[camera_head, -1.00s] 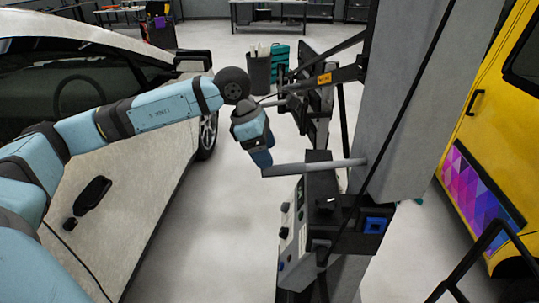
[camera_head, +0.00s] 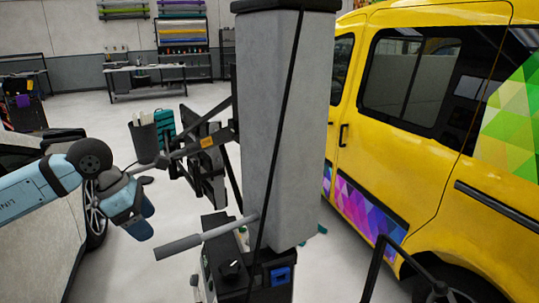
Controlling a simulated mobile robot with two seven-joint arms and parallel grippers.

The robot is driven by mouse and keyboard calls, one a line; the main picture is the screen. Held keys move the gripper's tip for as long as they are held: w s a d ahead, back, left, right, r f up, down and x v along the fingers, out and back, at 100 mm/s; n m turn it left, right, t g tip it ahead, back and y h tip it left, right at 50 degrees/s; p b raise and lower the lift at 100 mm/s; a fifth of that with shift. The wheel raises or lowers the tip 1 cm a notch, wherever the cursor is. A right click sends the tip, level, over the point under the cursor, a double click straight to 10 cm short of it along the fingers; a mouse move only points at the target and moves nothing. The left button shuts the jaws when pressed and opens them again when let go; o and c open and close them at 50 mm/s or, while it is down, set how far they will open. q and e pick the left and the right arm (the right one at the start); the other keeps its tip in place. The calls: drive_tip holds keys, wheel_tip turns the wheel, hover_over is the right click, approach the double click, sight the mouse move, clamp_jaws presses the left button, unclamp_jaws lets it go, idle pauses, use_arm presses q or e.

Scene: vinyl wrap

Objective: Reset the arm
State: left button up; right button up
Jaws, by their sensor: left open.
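My left arm (camera_head: 40,189) comes in from the left edge. Its gripper (camera_head: 143,226) hangs at the end, pointing down and right, near the free end of a grey bar (camera_head: 195,240) that sticks out from the grey column. I cannot tell from this view whether the gripper touches the bar. Nothing shows between its fingers. My right gripper is not in view.
A grey column (camera_head: 280,120) stands in the middle with a black control box (camera_head: 235,265) at its foot. A yellow van (camera_head: 430,130) with a colored wrap fills the right. A white car (camera_head: 30,245) is at the left. Grey floor lies between.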

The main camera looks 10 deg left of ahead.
use_arm(q)
drive_tip(key=s+d+r+n+t+h, duration=0.2)
drive_tip(key=d+n+t+h, duration=0.2)
drive_tip(key=d+n+h, duration=0.45)
drive_tip(key=s+d+r+n+t+h, duration=0.15)
drive_tip(key=d+n+t+h, duration=0.35)
drive_tip(key=d, duration=0.7)
drive_tip(key=s+a+f+n+t+y, duration=0.2)
drive_tip(key=a+f+n+y, duration=0.3)
drive_tip(key=f+n+y, duration=0.6)
drive_tip(key=s+a+f+n+t+y, duration=0.15)
drive_tip(key=a+f+n+y, duration=0.45)
drive_tip(key=n, duration=0.9)
drive_tip(key=s+f+n+g, duration=0.3)
drive_tip(key=s+f+g, duration=0.3)
drive_tip(key=s, duration=0.3)
drive_tip(key=s+f+n+g, duration=0.3)
drive_tip(key=s+f+g, duration=0.3)
drive_tip(key=s, duration=0.4)
drive_tip(key=w+d+f+t+h+p, duration=0.2)
drive_tip(key=w+d+f+t+p, duration=0.2)
drive_tip(key=w+d+f+t, duration=0.2)
wheel_tip(320, 180, down, 2)
drive_tip(key=shift+w+d+f+m+t+h+p, duration=0.35)
drive_tip(key=shift+d+t, duration=0.3)
drive_tip(key=shift+t, duration=0.4)
